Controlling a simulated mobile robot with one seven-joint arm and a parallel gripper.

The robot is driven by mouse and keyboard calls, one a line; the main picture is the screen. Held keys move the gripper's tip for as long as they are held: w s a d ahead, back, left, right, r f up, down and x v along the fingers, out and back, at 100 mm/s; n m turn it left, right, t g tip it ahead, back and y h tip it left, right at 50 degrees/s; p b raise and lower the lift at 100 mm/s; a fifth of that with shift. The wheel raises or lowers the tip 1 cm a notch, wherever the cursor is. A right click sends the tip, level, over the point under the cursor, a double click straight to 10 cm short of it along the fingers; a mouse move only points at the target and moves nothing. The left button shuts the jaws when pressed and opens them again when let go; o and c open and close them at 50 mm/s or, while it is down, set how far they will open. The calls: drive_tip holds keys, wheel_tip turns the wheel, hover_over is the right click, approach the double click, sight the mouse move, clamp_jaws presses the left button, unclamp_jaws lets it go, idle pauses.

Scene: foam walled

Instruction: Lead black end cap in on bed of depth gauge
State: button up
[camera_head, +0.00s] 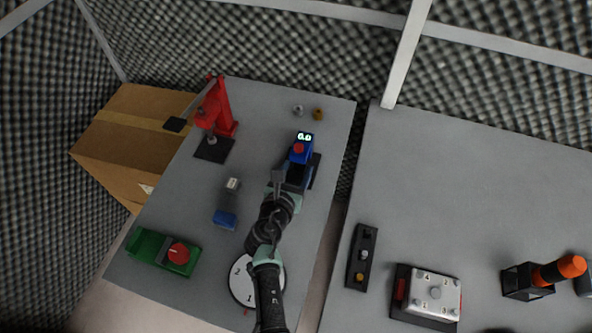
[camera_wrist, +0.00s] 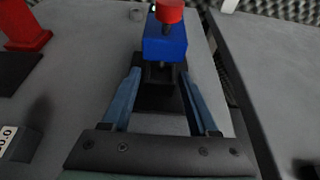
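The depth gauge (camera_head: 301,152) has a blue body, a red knob and a lit readout of 0.0, near the right side of the left table. Its blue body also shows at the top of the wrist view (camera_wrist: 165,42). Its black bed (camera_head: 314,173) lies below the blue body, partly hidden by my arm. My gripper (camera_wrist: 160,72) points at the gauge, its two fingers spread apart. Dark parts show between and beyond the fingertips; I cannot pick out a separate black end cap among them. I see no clear contact with the fingers.
A red stand (camera_head: 217,110), a green box with a red knob (camera_head: 178,252), a blue block (camera_head: 224,219) and a round dial (camera_head: 243,284) share the table. Two small nuts (camera_head: 318,113) lie beyond the gauge. A gap separates the right table (camera_head: 480,180).

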drive_tip(key=shift+o, duration=1)
drive_tip(key=shift+s, duration=0.1)
drive_tip(key=p+v, duration=0.2)
drive_tip(key=v, duration=1.1)
drive_tip(key=shift+r, duration=0.1)
